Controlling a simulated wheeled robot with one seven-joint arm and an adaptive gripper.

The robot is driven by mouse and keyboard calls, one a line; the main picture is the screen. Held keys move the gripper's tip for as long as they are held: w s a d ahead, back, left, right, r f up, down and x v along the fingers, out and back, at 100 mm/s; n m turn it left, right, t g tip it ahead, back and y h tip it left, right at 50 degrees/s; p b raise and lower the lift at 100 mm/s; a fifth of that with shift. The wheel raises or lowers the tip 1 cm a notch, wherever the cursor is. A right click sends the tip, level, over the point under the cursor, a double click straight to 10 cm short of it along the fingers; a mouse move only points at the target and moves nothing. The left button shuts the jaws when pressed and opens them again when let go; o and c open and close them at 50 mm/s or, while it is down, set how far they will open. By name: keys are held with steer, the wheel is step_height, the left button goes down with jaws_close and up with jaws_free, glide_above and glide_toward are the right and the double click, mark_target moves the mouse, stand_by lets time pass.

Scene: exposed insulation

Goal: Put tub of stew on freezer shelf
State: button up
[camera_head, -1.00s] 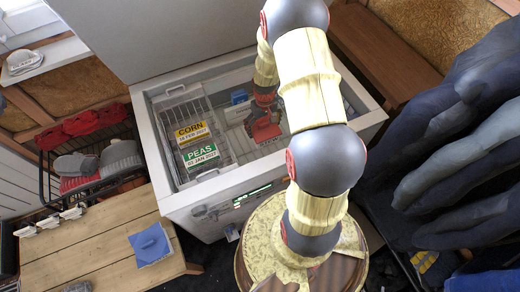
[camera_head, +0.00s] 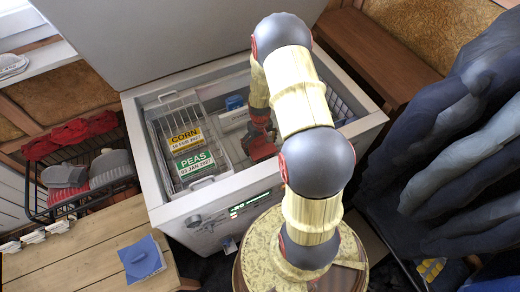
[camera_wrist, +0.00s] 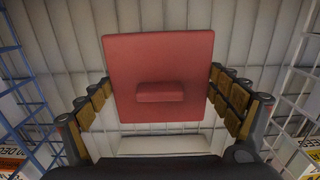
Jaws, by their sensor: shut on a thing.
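A red-lidded tub (camera_wrist: 160,55), which I take for the tub of stew, is held between the fingers of my gripper (camera_wrist: 162,88). In the wrist view its square red lid with a small raised bar faces me; its sides and any label are hidden. In the head view the tub (camera_head: 262,148) is inside the open chest freezer, right of the wire basket, with my gripper (camera_head: 260,120) above it. A pale ledge (camera_head: 234,119), possibly the freezer shelf, lies behind the tub. I cannot tell whether the tub touches anything below.
The freezer (camera_head: 165,213) has a raised rim around my arm. A wire basket (camera_head: 168,98) at left holds boxes of corn (camera_head: 186,139) and peas (camera_head: 195,163). A blue item (camera_head: 234,102) lies at the back; another basket (camera_head: 342,108) is at right. A wooden table (camera_head: 85,255) stands front left.

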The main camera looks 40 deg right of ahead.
steer(key=shift+f, duration=1.15)
steer(key=shift+f+b, duration=0.1)
steer(key=shift+b, duration=0.25)
steer(key=o, duration=1.8)
steer(key=shift+f, duration=0.1)
steer(key=shift+o, duration=0.2)
